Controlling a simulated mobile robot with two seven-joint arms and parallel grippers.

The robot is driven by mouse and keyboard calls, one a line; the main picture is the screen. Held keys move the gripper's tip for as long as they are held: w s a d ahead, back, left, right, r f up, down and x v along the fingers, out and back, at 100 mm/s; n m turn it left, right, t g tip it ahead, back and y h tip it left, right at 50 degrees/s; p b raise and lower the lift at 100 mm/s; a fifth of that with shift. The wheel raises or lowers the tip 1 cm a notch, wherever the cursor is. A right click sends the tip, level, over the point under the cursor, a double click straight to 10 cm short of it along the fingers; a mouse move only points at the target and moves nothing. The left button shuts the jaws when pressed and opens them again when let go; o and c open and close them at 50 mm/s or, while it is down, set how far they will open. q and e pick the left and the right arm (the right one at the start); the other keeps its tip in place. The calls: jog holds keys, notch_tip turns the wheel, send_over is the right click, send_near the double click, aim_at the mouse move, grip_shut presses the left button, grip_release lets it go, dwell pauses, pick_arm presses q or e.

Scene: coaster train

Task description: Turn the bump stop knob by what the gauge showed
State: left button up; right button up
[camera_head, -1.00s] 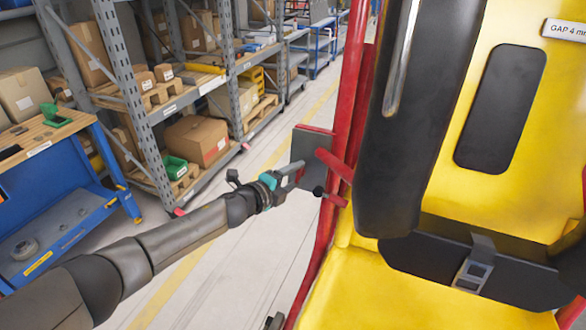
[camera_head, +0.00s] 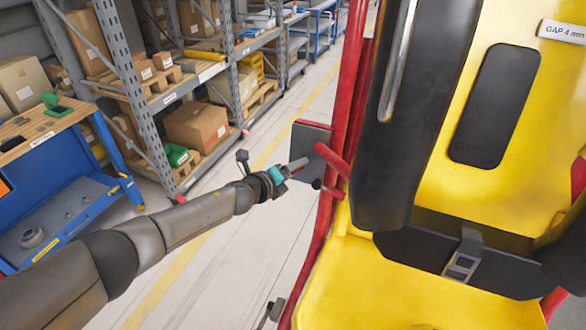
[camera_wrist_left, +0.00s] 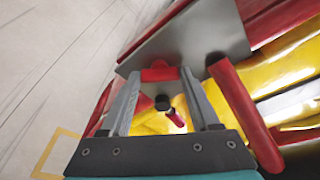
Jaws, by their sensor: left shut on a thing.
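A small red knob (camera_wrist_left: 160,72) sits against a grey metal plate on the red frame; I take it as the bump stop knob. My left gripper (camera_head: 301,164) reaches the plate from the left in the head view. In the left wrist view my two fingers (camera_wrist_left: 162,76) stand on either side of the red knob, shut on it. In the head view the fingers hide the knob. The grey plate (camera_head: 311,136) also fills the top of the left wrist view (camera_wrist_left: 200,38). A white label (camera_head: 563,32) on the yellow seat back reads "GAP 4 mm". My right gripper is not in view.
A thick red rod (camera_head: 332,160) juts out beside the fingers, as the left wrist view (camera_wrist_left: 243,115) also shows. A small black-tipped part (camera_head: 317,184) lies just below them. The yellow seat (camera_head: 385,290) is at right.

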pick_arm(q)
jog(key=shift+w+r, duration=0.1)
jog(key=o, duration=1.4)
jog(key=shift+w+d, duration=0.15)
jog(key=shift+c, duration=0.2)
jog(key=v, duration=1.5)
jog(key=shift+s, duration=0.25)
